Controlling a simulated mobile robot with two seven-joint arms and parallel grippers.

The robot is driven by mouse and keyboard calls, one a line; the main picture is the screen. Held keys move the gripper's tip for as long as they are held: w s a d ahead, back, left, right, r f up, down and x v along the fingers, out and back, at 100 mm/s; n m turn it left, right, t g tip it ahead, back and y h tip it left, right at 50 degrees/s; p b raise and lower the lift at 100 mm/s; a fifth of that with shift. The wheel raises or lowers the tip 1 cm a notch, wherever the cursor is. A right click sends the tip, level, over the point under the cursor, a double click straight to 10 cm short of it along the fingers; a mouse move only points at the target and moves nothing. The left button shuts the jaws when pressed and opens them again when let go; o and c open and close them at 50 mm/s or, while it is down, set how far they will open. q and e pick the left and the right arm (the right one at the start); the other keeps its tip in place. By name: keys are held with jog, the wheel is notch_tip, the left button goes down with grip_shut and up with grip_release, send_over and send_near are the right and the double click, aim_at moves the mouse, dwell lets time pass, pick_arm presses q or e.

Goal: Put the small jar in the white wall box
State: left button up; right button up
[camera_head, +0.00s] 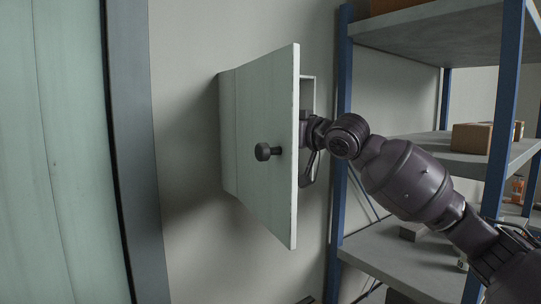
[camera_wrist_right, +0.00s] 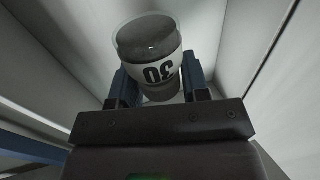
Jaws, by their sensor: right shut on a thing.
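The white wall box (camera_head: 229,135) hangs on the wall in the head view, with its door (camera_head: 270,190) swung open toward me and a dark round knob on the door's face. My right arm reaches in behind the door from the right, and the door hides its gripper there. In the right wrist view, my right gripper (camera_wrist_right: 158,88) is shut on the small jar (camera_wrist_right: 148,45), a glass jar with a white label that reads 30 upside down. Pale box walls surround the jar; I cannot tell whether it touches the box floor. My left gripper is not in view.
A blue-framed shelf unit (camera_head: 338,200) with grey shelves stands to the right of the box, close to my right arm. A cardboard box (camera_head: 471,138) sits on its middle shelf. A pale green panel (camera_head: 60,150) with a dark frame is at the left.

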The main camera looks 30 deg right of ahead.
jog(key=w+f, duration=0.1)
jog(key=w+f+p, duration=0.1)
jog(key=f, duration=0.1)
jog(key=shift+w+a, duration=0.1)
jog(key=shift+w, duration=0.05)
notch_tip(320, 180, down, 4)
jog(key=shift+w+r+p, duration=0.1)
jog(key=shift+r+p, duration=0.1)
jog(key=shift+p, duration=0.2)
jog(key=shift+w+f, duration=0.1)
jog(key=shift+f, duration=0.05)
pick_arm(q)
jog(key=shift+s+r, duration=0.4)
pick_arm(e)
jog(key=shift+a, duration=0.1)
jog(key=shift+f, duration=0.2)
jog(key=o, duration=0.9)
jog(key=shift+o, duration=0.2)
